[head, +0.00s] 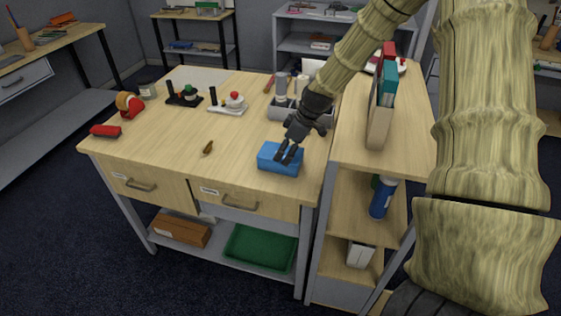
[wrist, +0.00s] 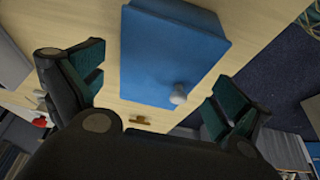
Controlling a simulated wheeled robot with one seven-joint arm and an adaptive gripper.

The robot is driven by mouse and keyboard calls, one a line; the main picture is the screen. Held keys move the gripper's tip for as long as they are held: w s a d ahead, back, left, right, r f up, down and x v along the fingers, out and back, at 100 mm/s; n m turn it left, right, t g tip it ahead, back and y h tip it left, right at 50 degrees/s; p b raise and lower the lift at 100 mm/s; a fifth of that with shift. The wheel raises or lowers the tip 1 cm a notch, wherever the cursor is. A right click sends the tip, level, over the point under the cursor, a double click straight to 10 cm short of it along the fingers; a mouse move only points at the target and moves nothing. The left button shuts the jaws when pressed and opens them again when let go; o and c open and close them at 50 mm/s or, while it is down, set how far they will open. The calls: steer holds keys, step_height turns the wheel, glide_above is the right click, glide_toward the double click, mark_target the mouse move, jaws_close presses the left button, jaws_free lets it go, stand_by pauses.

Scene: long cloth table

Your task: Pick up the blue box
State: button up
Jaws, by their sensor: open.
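The blue box (head: 277,165) sits on the wooden desk near its front right edge. In the wrist view the blue box (wrist: 165,55) fills the upper middle, with a small pale knob on its face. My gripper (head: 287,156) is at the box in the head view, its fingers overlapping the box's top. I cannot tell whether a finger touches the box.
A grey tray (head: 285,112) stands behind the box. A small brown object (head: 208,147) lies left of the box. A red object (head: 105,131) lies far left. The desk's front middle is mostly clear.

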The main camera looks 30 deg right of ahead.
steer(key=shift+p+x, duration=0.75)
steer(key=shift+x, duration=1.6)
steer(key=c, duration=1)
